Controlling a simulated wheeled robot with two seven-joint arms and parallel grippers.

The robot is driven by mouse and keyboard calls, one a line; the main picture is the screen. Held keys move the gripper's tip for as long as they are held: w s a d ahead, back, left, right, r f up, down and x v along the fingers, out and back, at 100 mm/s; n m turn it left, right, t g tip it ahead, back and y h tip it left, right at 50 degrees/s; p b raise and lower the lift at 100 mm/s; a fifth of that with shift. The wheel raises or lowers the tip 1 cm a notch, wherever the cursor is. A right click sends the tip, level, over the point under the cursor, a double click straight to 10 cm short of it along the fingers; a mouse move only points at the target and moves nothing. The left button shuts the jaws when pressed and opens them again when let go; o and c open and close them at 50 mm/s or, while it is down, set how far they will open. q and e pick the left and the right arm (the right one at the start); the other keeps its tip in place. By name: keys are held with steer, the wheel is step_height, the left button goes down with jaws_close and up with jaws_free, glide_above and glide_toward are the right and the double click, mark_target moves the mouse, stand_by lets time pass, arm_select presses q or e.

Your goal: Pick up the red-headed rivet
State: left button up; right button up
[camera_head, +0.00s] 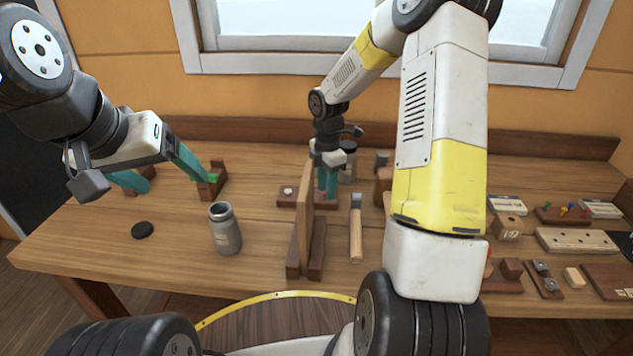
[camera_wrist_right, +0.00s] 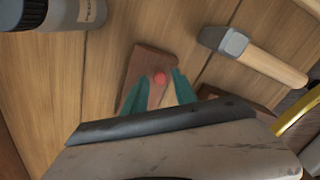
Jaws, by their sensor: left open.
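In the head view my right gripper (camera_head: 327,193) is down behind an upright wooden board, and I cannot make out the rivet there.
The upright board (camera_head: 305,222) stands left of a hammer (camera_head: 356,228). A grey canister (camera_head: 225,230) and a black disc (camera_head: 143,230) are on the left. A jar (camera_head: 347,165) stands behind my right gripper. Blocks and a pin rack (camera_head: 562,214) fill the right side.

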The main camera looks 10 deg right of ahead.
steer(key=shift+f, duration=0.65)
jaws_close()
step_height(320, 180, up, 10)
steer(key=shift+a, duration=0.1)
stand_by(0.4)
